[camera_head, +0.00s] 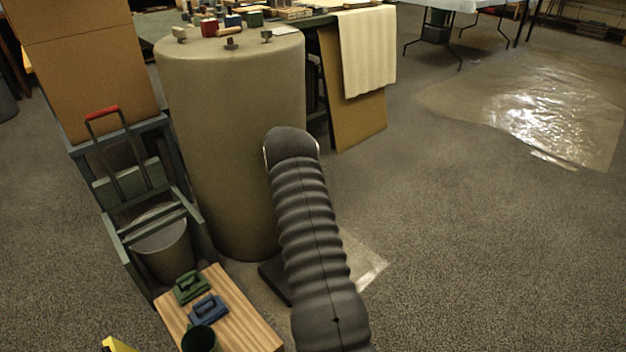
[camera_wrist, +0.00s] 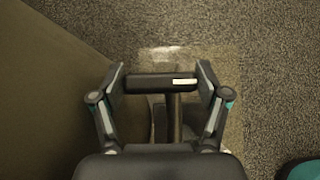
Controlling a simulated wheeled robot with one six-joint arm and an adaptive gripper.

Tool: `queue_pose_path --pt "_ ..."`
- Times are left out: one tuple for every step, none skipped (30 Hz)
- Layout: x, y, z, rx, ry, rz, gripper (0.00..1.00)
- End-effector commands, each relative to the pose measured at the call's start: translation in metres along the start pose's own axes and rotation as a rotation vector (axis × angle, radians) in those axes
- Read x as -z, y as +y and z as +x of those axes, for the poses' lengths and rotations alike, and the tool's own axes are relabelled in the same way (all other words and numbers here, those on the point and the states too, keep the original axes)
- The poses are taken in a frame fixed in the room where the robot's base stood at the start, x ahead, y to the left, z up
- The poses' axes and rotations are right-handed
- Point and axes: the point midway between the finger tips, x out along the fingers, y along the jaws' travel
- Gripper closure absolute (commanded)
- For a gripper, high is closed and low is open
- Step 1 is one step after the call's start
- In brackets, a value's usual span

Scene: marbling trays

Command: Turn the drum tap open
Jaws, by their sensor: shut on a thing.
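The large olive-brown drum (camera_head: 225,150) stands upright on the floor in the head view. It also fills the left of the wrist view (camera_wrist: 45,100). The tap's dark bar handle (camera_wrist: 150,83) lies crosswise in the wrist view, with a white mark near its right end and a dark stem below it. My gripper (camera_wrist: 161,77) is shut on this handle, one finger at each end. In the head view my arm hides the gripper and the tap. The tap's outlet cannot be made out.
A wooden board (camera_head: 240,315) with green and blue clamp-like items lies left of my arm. A green frame (camera_head: 115,215) holding a bucket (camera_head: 163,250) stands left of the drum. Clear plastic sheeting (camera_head: 540,110) covers floor at the right. The carpet between is open.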

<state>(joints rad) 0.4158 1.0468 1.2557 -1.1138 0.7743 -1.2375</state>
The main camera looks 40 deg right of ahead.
Motion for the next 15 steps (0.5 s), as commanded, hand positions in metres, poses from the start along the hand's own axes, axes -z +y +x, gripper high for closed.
queue_pose_path --pt "-0.0002 -0.0002 0.0003 0.001 0.000 0.003 0.60" --pt "-0.0001 -0.0002 0.0003 0.002 0.000 0.004 0.60" --pt "-0.0001 -0.0002 0.0003 0.001 0.000 0.004 0.60" --pt "-0.0002 -0.0002 0.0003 0.001 0.000 0.004 0.60" --pt "-0.0002 -0.0002 0.0003 0.001 0.000 0.004 0.60" --pt "-0.0002 -0.0002 0.0003 0.001 0.000 0.004 0.60" --pt "-0.0002 -0.0002 0.0003 0.001 0.000 0.004 0.60" --pt "-0.0002 -0.0002 0.0003 0.001 0.000 0.004 0.60" --pt "-0.0002 -0.0002 0.0003 0.001 0.000 0.004 0.60" --pt "-0.0003 -0.0002 0.0003 0.001 0.000 0.004 0.20" --pt "-0.0002 -0.0002 0.0003 0.001 0.000 0.004 0.13" --pt "-0.0002 -0.0001 0.0002 0.001 0.000 0.003 0.03" --pt "-0.0002 -0.0001 0.0002 0.000 0.000 0.003 0.00" --pt "-0.0003 0.0001 0.0001 0.000 0.000 0.003 0.00" --pt "-0.0003 0.0003 -0.0001 -0.001 0.000 0.003 0.00"
